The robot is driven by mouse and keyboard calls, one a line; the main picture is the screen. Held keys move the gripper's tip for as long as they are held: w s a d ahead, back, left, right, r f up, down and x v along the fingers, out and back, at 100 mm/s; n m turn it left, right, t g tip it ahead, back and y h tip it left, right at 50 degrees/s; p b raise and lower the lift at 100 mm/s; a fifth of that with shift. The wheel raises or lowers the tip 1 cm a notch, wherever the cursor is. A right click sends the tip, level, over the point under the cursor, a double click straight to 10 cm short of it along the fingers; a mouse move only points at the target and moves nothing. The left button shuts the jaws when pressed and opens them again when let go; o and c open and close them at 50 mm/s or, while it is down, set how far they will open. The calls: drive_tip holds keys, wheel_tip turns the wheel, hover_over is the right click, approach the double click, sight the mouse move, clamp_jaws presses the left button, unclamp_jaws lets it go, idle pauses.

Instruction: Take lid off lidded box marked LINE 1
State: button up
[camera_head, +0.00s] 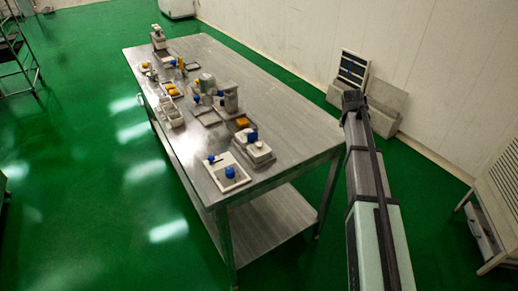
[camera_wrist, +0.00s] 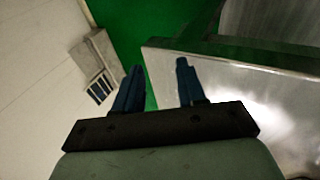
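A steel table (camera_head: 280,110) bears several small machines and containers. At its near end stands a grey box-like item with a blue knob (camera_head: 259,152), beside a pale open-looking tray with a blue knob on it (camera_head: 238,182). No LINE 1 marking is readable, so I cannot tell which item is the lidded box. My gripper (camera_wrist: 159,68) is open and empty, with its two blue fingers apart. It is off the table's right side, away from the items. In the wrist view, the bare table edge (camera_wrist: 215,80) is to the right of the fingers.
Further back on the table are pale bins (camera_head: 172,113), a machine with a grey cylinder (camera_head: 206,82) and a small scale-like device (camera_head: 158,38). A grey unit (camera_head: 385,105) stands by the wall. The table's right side is bare.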

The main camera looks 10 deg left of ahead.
drive_tip(key=s+a+r+n+g+y, duration=0.1)
drive_tip(key=s+a+r+n, duration=0.25)
drive_tip(key=a, duration=0.55)
drive_tip(key=s+a+r+n+g+y, duration=0.1)
drive_tip(key=s+a+r+n+g, duration=0.2)
drive_tip(key=a, duration=0.7)
wheel_tip(320, 180, up, 9)
drive_tip(key=n+g, duration=0.1)
drive_tip(key=n, duration=0.6)
hover_over(258, 144)
drive_tip(key=shift+y, duration=0.4)
drive_tip(key=f, duration=0.8)
drive_tip(key=shift+w+d+f, duration=0.2)
drive_tip(key=shift+w, duration=0.05)
drive_tip(key=shift+s+a+f, duration=0.1)
drive_tip(key=shift+a+f, duration=0.05)
drive_tip(key=shift+f, duration=2.5)
clamp_jaws()
